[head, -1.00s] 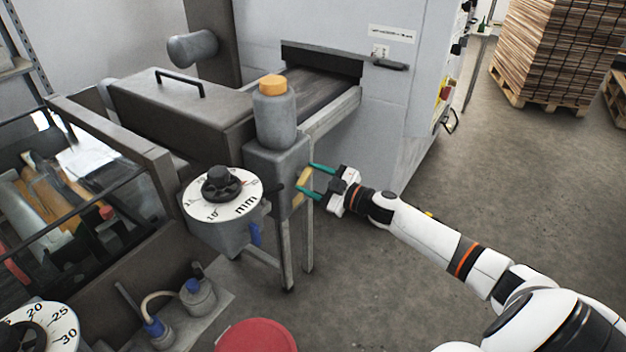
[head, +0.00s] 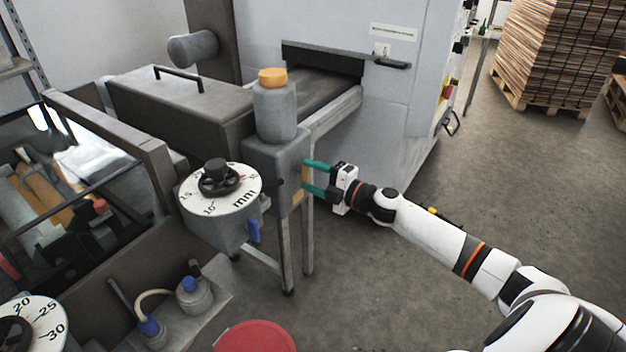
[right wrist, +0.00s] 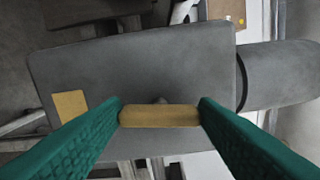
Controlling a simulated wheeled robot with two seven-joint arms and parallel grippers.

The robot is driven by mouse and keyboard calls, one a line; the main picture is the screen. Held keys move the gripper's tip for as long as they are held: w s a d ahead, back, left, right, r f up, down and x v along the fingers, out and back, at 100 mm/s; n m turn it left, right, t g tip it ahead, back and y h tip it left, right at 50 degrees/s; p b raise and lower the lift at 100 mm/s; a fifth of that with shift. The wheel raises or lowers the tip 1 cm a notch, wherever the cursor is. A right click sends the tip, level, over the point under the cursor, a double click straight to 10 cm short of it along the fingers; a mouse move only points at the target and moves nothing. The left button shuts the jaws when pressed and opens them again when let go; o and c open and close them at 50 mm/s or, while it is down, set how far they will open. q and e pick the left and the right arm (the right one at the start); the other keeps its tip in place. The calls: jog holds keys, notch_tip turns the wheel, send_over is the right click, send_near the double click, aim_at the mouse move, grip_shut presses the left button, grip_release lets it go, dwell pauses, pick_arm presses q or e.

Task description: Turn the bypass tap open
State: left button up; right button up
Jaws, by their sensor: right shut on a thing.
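A yellow handle (head: 304,175) sits on the side face of a grey box (head: 277,165) beside the conveyor. It looks to be the tap's handle. In the right wrist view the handle (right wrist: 160,116) is a short bar on a small round stem, lying along the box's long direction. My right gripper (head: 307,175) is shut on it, with one green finger at each end. The fingers (right wrist: 161,108) also show in the right wrist view. In the head view the fingers partly hide the handle. My left gripper is not in view.
A grey bottle with an orange cap (head: 274,105) stands on the box. A dial marked in mm (head: 222,192) and a blue lever (head: 253,231) are close on the left. A yellow patch (right wrist: 70,106) marks the box face.

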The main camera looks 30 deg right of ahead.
jog(key=shift+f+n, duration=0.1)
jog(key=shift+n, duration=0.6)
jog(key=shift+n+b, duration=0.3)
jog(key=o, duration=1)
jog(key=shift+s, duration=0.1)
jog(key=shift+b+v, duration=0.95)
jog(key=shift+v, duration=5)
jog(key=shift+f, duration=0.1)
